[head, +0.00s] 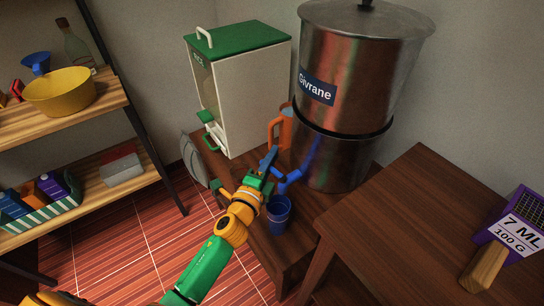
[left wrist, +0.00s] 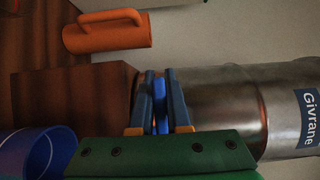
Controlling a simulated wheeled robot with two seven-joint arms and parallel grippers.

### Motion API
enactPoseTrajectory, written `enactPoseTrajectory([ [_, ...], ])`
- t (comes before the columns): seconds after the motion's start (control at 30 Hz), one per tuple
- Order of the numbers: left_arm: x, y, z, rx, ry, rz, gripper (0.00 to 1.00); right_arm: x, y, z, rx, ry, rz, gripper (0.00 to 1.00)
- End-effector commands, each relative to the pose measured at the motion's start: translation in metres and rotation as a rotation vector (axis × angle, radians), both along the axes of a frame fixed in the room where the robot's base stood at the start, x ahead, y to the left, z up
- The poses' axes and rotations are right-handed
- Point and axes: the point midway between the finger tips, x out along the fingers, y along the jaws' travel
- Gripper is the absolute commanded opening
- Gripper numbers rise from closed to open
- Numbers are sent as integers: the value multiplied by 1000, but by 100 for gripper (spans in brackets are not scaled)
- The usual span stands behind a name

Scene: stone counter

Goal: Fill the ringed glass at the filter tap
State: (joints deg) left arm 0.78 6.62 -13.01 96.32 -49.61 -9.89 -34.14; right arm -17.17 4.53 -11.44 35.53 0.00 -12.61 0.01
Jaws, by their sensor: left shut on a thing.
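The large steel filter (head: 345,165), labelled Givrane, stands on the dark wooden counter; its side also shows in the left wrist view (left wrist: 225,105). A blue glass (head: 278,214) stands upright below and in front of my left gripper (head: 278,170). The glass also shows at the lower left of the left wrist view (left wrist: 35,153); its water level cannot be told. In the left wrist view my left gripper's fingers (left wrist: 160,98) are closed around a narrow bright blue piece (left wrist: 160,115), apparently the tap's lever. The fingers partly hide the tap. My right gripper is out of view.
An orange mug (head: 282,130) stands behind the gripper, between the filter and a white dispenser with a green lid (head: 250,95). At right is a higher wooden table (head: 400,230) with a purple box (head: 515,235). Shelves (head: 110,100) stand at left.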

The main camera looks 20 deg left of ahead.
Motion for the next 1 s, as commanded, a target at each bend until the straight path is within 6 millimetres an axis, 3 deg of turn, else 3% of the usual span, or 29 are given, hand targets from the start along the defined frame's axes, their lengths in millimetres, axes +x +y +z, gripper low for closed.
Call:
enactPoseTrajectory([
  [0.13, -1, 0, -2, -2, -1, 14, 0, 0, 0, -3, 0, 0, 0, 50],
  [0.37, -9, 8, -5, -5, -1, 186, 0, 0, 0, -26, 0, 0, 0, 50],
  [0.67, -10, 10, -1, 0, 2, 211, 0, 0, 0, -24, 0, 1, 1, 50],
  [0.7, -10, 10, -1, 0, 3, 210, 20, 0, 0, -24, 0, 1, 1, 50],
  [0.8, -10, 10, -1, 0, 2, 210, 45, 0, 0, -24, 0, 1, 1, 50],
  [1.0, -10, 10, 0, 0, 1, 210, 45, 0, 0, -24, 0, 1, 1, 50],
])
